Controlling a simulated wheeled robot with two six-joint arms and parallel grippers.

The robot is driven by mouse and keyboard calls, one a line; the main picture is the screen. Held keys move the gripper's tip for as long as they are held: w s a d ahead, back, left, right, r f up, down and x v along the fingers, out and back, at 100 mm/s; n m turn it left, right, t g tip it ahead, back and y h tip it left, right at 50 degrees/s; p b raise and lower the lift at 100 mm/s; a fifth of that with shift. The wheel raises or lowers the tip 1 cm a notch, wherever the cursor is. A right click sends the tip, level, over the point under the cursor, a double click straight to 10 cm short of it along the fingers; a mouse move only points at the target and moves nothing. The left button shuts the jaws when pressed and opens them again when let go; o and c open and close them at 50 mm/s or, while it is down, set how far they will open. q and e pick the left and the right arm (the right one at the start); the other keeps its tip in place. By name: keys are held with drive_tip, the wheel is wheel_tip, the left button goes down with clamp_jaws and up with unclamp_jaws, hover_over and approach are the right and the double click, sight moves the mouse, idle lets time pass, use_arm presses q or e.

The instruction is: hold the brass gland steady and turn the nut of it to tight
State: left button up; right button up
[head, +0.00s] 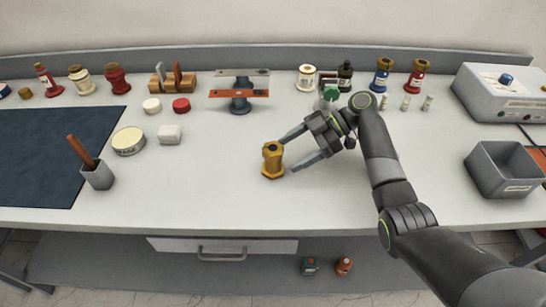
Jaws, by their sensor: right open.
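The brass gland (272,165) stands upright on the white bench, near the middle of the head view. Its hexagonal foot rests on the bench and its top end shows a dark opening. The nut (272,149) appears to be the wider part at the top, though the detail is small. My right gripper (285,155) comes in from the right with its fingers spread, one behind the gland and one to its right. It is open, and I cannot tell whether a finger touches the brass. My left gripper is not in view.
A dark mat (50,150) covers the left side, with a grey cup (97,177) on its edge. A round tin (128,141) lies nearby. Bottles and a small stand (240,93) line the back. A grey bin (503,170) is at right. The bench front is clear.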

sight(282, 166)
drive_tip(key=b+x, duration=0.1)
drive_tip(key=x, duration=0.2)
drive_tip(key=shift+a+f, duration=0.25)
drive_tip(key=shift+a, duration=0.05)
drive_tip(key=shift+b+x, duration=0.4)
drive_tip(key=shift+x, duration=0.4)
drive_tip(key=shift+c, duration=0.3)
